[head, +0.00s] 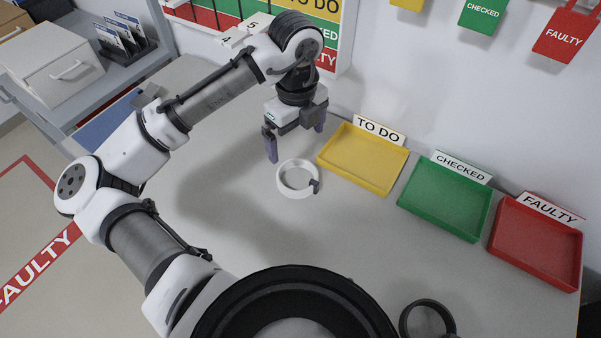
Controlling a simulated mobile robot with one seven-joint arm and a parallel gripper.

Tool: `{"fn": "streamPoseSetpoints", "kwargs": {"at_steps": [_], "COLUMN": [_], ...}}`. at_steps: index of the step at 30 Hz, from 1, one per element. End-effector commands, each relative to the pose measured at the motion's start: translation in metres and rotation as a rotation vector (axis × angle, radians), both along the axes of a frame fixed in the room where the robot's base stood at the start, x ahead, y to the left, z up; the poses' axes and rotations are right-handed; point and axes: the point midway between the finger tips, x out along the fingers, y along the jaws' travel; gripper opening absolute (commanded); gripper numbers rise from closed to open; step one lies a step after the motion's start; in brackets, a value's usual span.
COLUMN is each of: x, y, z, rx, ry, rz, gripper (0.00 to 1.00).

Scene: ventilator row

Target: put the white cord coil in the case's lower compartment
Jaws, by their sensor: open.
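The white cord coil (284,189) lies on the grey table as an open ring, with a small dark piece at its right side. My gripper (296,143) is open and empty, its two dark fingers pointing down. In the picture it is just above the coil, on the side toward the wall; I cannot tell its exact height. No case with a lower compartment can be clearly made out in this view.
Yellow TO DO (352,164), green CHECKED (440,208) and red FAULTY (535,245) trays line the wall side. A dark ring-shaped thing (408,318) is at the bottom right. A white handled box (55,75) stands upper left. The table (215,205) left of the coil is clear.

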Motion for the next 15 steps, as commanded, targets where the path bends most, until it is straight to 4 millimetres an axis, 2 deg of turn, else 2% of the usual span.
{"fn": "streamPoseSetpoints", "kwargs": {"at_steps": [9,15], "x": [0.0,0.0], "y": [0.0,0.0], "z": [-0.059,-0.073], "rx": [-0.003,-0.003], "ry": [-0.001,-0.003], "rz": [0.002,0.001], "gripper": [1.0,1.0]}}
